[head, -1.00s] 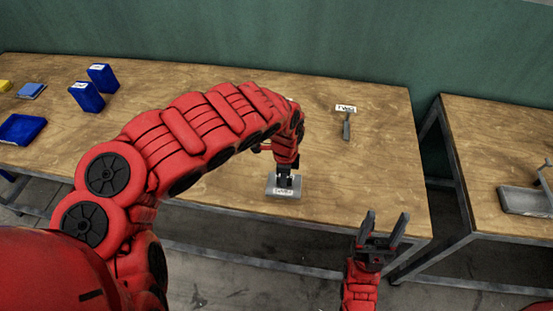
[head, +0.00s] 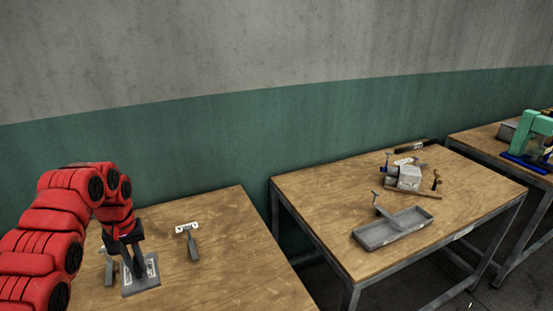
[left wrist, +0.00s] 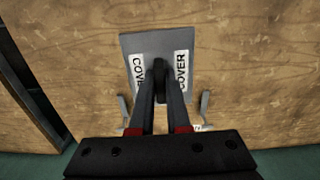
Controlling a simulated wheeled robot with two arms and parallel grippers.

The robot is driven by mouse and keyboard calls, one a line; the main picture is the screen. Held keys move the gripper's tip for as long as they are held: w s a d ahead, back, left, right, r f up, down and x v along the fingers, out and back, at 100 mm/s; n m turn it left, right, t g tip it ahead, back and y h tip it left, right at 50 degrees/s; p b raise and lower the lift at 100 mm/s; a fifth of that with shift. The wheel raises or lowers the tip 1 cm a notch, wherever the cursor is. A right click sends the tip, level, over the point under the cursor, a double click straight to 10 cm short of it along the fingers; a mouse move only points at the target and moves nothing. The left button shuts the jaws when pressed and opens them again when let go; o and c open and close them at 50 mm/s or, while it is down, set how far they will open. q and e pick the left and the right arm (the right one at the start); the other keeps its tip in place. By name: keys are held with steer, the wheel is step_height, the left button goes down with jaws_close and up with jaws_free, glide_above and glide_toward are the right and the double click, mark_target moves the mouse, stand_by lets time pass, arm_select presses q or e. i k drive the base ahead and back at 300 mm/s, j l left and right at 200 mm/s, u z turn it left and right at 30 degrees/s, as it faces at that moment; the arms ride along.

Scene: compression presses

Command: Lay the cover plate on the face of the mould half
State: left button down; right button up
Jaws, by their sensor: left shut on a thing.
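The cover plate (head: 142,285) is a flat grey plate with white labels on the near left table. Its labels read COVER in the left wrist view (left wrist: 143,42). My left gripper (head: 138,264) points down at the middle of the plate and is shut on its upright grip; the fingertips meet there in the left wrist view (left wrist: 160,70). I cannot tell whether the plate touches the table. A grey block (head: 409,178) with a white label on the middle table may be the mould half; its label is too small to read. My right gripper is out of view.
A scraper-like tool (head: 192,244) lies right of the plate, and another (head: 109,271) lies left of it. The middle table holds a grey tray (head: 378,238) and small tools. A gap separates the tables. A green press (head: 541,130) stands at far right.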

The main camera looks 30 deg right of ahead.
mark_target(410, 171)
steer(key=l, duration=1.55)
steer(key=i+l, duration=0.15)
steer(key=l, duration=1.4)
